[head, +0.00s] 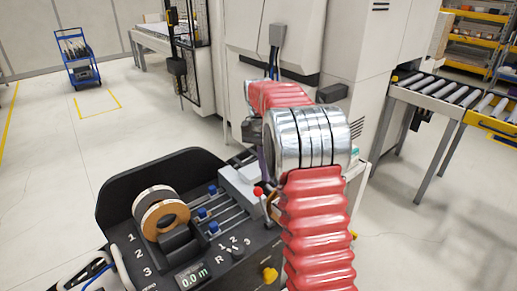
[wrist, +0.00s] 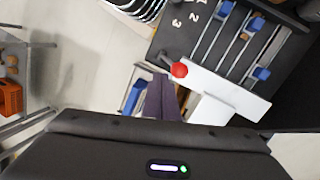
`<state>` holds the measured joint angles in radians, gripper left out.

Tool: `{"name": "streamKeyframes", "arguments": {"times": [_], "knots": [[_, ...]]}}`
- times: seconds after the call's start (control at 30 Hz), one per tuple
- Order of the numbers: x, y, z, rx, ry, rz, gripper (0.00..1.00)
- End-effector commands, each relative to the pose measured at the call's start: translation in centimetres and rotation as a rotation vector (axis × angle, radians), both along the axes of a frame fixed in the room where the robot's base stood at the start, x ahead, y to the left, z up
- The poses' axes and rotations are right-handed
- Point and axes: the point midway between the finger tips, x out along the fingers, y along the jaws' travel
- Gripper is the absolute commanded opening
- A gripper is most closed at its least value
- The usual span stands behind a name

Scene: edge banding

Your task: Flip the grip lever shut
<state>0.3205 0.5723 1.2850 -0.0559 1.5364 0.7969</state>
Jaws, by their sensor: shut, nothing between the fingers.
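The grip lever shows as a red ball (head: 258,191) on a thin metal rod in the head view, at the right edge of the black banding unit (head: 130,185), beside a pale grey block (head: 240,185). In the wrist view the red ball (wrist: 179,70) lies at the left end of a white bar (wrist: 225,88). My gripper (wrist: 162,82) shows as dark purple fingers, shut and empty, with the tips just below and left of the ball. I cannot tell whether they touch it. In the head view my red arm and its silver rings hide most of the gripper.
Tape rolls (head: 161,212), blue knobs (head: 212,190), a display (head: 193,276) and a yellow knob (head: 270,275) are on the unit. A large light machine (head: 365,50) stands behind, with a roller conveyor (head: 450,95) at right. Floor at left is open around a blue cart (head: 80,57).

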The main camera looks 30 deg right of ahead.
Motion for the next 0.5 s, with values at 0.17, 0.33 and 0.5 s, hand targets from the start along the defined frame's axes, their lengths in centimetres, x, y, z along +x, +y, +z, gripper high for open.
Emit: {"name": "streamKeyframes", "arguments": {"times": [0.17,0.33,0.5], "knots": [[1.2,0.0,1.7,-0.001,0.0,0.0,0.0],[2.2,0.1,3.2,-0.001,0.0,0.0,0.0],[3.2,0.3,4.5,-0.001,-0.001,0.001,0.0]]}}
